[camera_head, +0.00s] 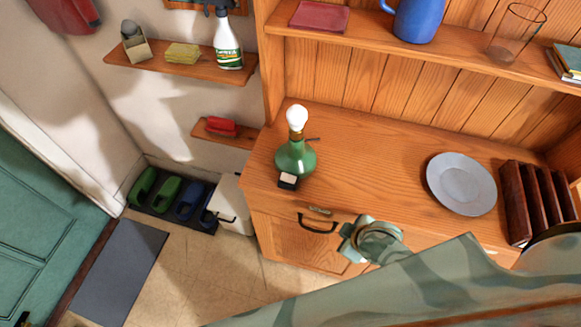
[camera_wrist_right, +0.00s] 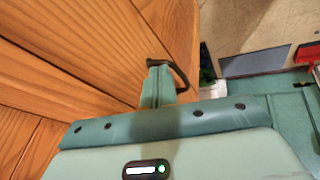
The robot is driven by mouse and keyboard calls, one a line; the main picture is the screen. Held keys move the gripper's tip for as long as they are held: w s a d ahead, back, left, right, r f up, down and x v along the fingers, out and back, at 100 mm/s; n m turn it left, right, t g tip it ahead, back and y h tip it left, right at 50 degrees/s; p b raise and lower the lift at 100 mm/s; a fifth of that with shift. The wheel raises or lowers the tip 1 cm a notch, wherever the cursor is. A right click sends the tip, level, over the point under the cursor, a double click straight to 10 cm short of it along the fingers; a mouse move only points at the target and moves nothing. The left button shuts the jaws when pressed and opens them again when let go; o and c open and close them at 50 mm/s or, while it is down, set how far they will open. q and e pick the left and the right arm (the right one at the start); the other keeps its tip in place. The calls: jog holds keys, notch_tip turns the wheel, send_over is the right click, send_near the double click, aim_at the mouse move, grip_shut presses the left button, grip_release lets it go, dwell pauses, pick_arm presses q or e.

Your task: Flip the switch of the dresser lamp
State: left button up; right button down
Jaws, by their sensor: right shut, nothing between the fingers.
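The dresser lamp (camera_head: 295,158) stands upright on the left end of the wooden dresser top. It has a green bottle-shaped base, a brass neck and a bare white bulb. A thin dark stub (camera_head: 312,139) sticks out from its neck, perhaps the switch. A small dark block with a cream top (camera_head: 288,181) sits at its foot. My right gripper (camera_head: 347,231) is in front of the dresser, to the right of and nearer than the lamp. In the wrist view its fingers (camera_wrist_right: 158,82) are shut and empty beside a dark curved handle (camera_wrist_right: 178,72). My left gripper is not in view.
A grey plate (camera_head: 461,184) and a dark wooden rack (camera_head: 538,200) stand on the dresser top's right side. A shelf above holds a blue jug (camera_head: 418,18) and a glass (camera_head: 515,35). The dresser top between lamp and plate is clear. A drawer handle (camera_head: 317,225) protrudes in front.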

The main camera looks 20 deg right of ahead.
jog(key=w+a+r+n+y+p, duration=0.15)
jog(key=w+r+y, duration=0.35)
jog(key=r, duration=0.5)
jog(key=w+a+r+n+y, duration=0.2)
jog(key=w+r+y, duration=0.2)
jog(key=w+r, duration=0.45)
send_over(293, 178)
jog(key=f, duration=0.3)
jog(key=shift+s+d+f+t, duration=0.25)
jog(key=shift+s+d+t, duration=0.05)
jog(key=f, duration=0.1)
jog(key=f+b, duration=0.1)
jog(key=shift+w+a+f, duration=0.15)
jog(key=shift+a+f, duration=0.15)
jog(key=shift+f, duration=0.05)
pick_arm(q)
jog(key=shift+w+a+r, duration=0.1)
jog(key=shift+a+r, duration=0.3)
pick_arm(e)
jog(key=shift+w+f, duration=0.1)
jog(key=shift+f, duration=0.65)
